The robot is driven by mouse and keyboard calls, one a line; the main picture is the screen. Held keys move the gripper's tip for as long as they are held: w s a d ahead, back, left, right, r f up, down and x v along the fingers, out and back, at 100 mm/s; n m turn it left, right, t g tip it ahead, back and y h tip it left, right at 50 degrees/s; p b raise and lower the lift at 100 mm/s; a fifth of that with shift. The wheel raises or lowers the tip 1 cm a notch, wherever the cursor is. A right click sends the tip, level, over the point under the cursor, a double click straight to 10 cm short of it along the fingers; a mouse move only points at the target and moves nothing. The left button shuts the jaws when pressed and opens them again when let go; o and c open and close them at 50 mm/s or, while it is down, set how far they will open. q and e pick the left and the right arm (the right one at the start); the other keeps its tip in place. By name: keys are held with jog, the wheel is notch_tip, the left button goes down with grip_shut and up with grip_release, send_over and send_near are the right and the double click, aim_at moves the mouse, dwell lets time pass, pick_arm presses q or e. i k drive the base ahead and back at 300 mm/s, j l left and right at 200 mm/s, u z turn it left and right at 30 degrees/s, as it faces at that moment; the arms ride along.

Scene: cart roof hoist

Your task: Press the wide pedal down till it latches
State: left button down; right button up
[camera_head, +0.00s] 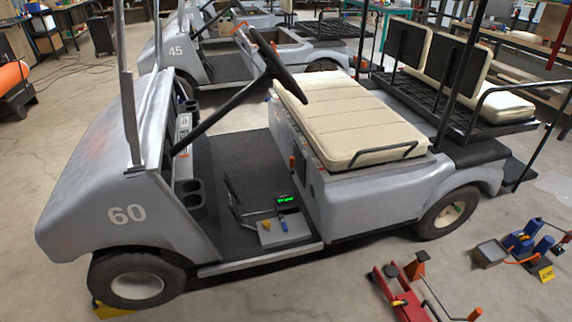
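The grey golf cart (375,200) numbered 60 stands side-on, with its footwell floor (225,160) open towards me. A thin dark pedal frame (233,192) rises from the footwell floor. It appears to be the pedal assembly, but its pad is small and I cannot tell whether it is raised or latched. Next to it lies a light metal plate (296,231) with a small yellow knob and a blue part on it. A dark box with a green display (287,200) is just behind the plate. Neither of my grippers is in view.
The steering wheel (285,75) and its column slant over the footwell. The cream seat (350,120) is to the right. A yellow chock (112,311) sits by the front wheel. A red floor jack (398,295) and tools lie at the lower right.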

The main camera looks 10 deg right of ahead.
aim_at(231, 203)
jog(key=i+l+z, duration=0.1)
jog(key=l, duration=0.3)
jog(key=i+l, duration=0.3)
jog(key=l, duration=0.15)
jog(key=i+l+z, duration=0.15)
jog(key=l, duration=0.25)
jog(key=i+l, duration=0.25)
jog(key=l, duration=0.15)
jog(key=z, duration=0.05)
